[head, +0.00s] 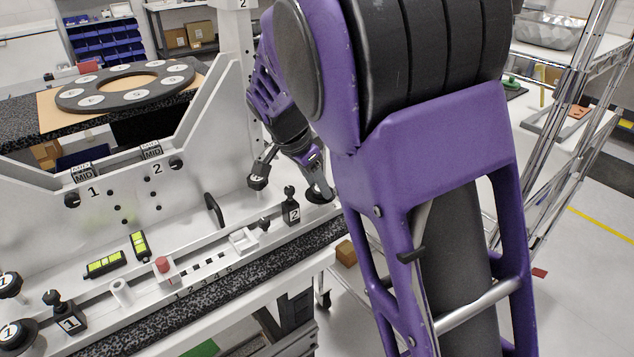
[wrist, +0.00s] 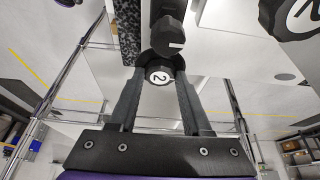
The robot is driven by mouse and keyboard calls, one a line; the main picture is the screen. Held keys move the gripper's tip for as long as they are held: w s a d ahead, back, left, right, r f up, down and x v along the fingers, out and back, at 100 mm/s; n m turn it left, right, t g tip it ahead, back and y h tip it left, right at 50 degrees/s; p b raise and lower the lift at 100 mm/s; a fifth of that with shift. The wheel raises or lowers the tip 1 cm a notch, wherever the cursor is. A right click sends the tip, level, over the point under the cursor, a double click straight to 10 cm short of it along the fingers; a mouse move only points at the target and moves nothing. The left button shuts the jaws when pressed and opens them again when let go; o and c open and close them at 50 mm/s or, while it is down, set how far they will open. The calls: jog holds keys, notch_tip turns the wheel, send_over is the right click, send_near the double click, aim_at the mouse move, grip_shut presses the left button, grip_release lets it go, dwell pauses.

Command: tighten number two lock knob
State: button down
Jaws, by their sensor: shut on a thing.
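The number two lock knob (wrist: 158,76) is a small black knob with a white face marked 2. In the wrist view it sits between the fingertips of my gripper (wrist: 160,72), which is shut on its sides with one finger left and one right. In the head view my gripper (head: 318,182) reaches down to the right end of the fixture. The small knob cannot be made out there behind the fingers. A larger black knob marked 2 (wrist: 300,15) is apart from the fingers at the upper right of the wrist view.
A black block marked 2 (head: 294,213) with a ball top stands just left of my gripper. The white fixture panel (head: 130,200) rises behind. Knobs marked 1 (head: 12,333) are at the far left.

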dwell(0.3)
jog(key=shift+c, duration=1.7)
grip_release()
jog(key=p+v, duration=0.1)
jog(key=v, duration=1.6)
jog(key=shift+r+p, duration=0.25)
jog(key=shift+p, duration=0.15)
